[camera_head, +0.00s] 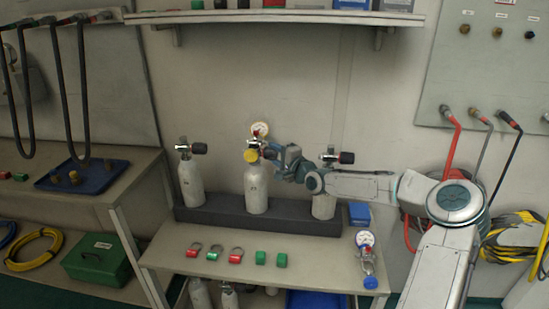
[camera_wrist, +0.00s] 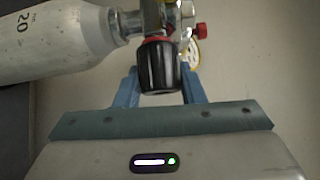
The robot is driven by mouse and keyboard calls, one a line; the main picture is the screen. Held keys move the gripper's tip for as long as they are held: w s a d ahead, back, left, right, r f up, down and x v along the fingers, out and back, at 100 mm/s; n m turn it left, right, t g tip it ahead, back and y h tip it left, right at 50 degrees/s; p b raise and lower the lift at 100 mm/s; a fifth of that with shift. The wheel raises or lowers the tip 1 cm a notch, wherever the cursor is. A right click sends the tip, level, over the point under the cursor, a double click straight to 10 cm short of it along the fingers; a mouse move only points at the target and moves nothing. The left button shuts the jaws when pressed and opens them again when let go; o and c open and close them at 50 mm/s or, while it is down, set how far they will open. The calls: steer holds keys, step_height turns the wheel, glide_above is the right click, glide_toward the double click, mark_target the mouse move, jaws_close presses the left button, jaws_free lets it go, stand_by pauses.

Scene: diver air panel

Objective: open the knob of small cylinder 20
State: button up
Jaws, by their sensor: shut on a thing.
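Small cylinder 20 (camera_wrist: 65,35) shows its number in the wrist view and lies across the upper left of that picture. In the head view it is the white middle cylinder (camera_head: 256,190), standing upright in the rack. Its black ribbed knob (camera_wrist: 157,66) with a red ring sits on the metal valve, between the two blue fingers. My gripper (camera_wrist: 158,84) is shut on the knob. In the head view my gripper (camera_head: 277,151) comes to the valve from the right and mostly hides the knob.
Similar cylinders stand left (camera_head: 191,185) and right (camera_head: 323,205) in the dark rack (camera_head: 222,217); my arm passes in front of the right one. A shelf hangs above.

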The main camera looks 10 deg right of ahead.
steer(key=f+n+t+b, duration=0.1)
steer(key=b, duration=0.3)
steer(key=shift+n+y, duration=0.4)
steer(key=n+t+y+b, duration=0.1)
steer(key=n+b, duration=0.1)
steer(key=b, duration=0.2)
steer(key=shift+t, duration=0.4)
steer(key=n+y+b, duration=0.2)
steer(key=n+b, duration=0.1)
steer(key=shift+r+t+y, duration=0.15)
steer(key=shift+t+y, duration=0.15)
steer(key=shift+y, duration=0.1)
steer(key=shift+r+n+y+b, duration=0.15)
steer(key=shift+n+y+b, duration=0.65)
steer(key=shift+n, duration=0.35)
steer(key=shift+r+n+y+b, duration=0.1)
steer(key=shift+n+y+b, duration=0.6)
steer(key=shift+n+y, duration=0.35)
steer(key=shift+r+n, duration=0.1)
steer(key=shift+n, duration=0.3)
steer(key=o, duration=1)
steer(key=shift+d, duration=0.1)
steer(key=v, duration=0.7)
